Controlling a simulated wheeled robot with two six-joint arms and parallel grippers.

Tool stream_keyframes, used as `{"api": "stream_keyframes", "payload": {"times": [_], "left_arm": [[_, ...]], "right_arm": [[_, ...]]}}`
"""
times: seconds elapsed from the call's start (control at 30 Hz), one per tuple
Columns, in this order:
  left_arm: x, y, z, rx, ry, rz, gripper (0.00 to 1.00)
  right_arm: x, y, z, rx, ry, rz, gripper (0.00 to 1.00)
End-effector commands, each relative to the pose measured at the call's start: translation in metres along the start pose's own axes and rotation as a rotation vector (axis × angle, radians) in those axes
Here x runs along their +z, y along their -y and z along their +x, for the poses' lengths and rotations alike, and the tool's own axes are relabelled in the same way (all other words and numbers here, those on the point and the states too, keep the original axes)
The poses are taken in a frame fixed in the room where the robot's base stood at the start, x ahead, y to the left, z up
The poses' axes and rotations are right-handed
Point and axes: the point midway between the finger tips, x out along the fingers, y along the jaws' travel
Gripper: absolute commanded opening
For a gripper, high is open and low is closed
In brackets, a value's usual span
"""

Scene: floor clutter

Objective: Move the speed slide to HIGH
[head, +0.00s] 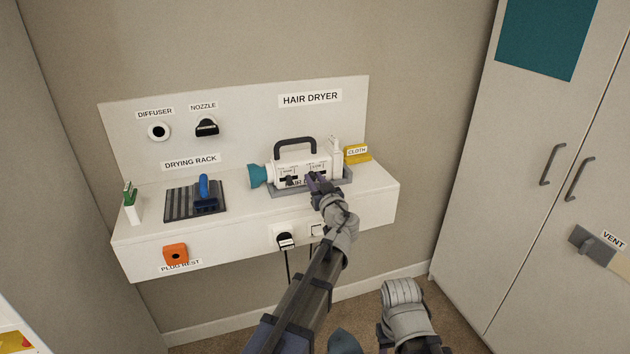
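The white hair dryer (288,171) lies in a grey tray (283,192) on the wall shelf, its teal nozzle end to the left and a dark handle on top. Its front face carries small labels and dark slide controls (290,181). The labels are too small to read, so I cannot tell which slide is for speed or where it is set. My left gripper (316,180) is at the right part of this face and hides some of it. It looks close to or touching a control; its finger opening is unclear. My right gripper is not visible.
A cabinet (510,180) stands right.

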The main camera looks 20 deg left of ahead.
Motion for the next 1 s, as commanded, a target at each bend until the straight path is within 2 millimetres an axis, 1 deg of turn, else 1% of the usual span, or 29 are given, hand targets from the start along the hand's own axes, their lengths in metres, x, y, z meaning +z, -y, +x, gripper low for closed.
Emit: {"api": "stream_keyframes", "payload": {"times": [0.03, 0.23, 1.0], "left_arm": [[0.0, 0.0, -0.0001, 0.0, 0.0, 0.0, 0.22], [0.0, 0.0, -0.0001, 0.0, 0.0, 0.0, 0.0], [0.0, -0.0001, -0.0002, 0.0, 0.0, 0.0, 0.0]], "right_arm": [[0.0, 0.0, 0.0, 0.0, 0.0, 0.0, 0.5], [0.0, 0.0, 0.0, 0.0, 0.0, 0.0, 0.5], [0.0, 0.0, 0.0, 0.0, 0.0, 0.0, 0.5]]}}
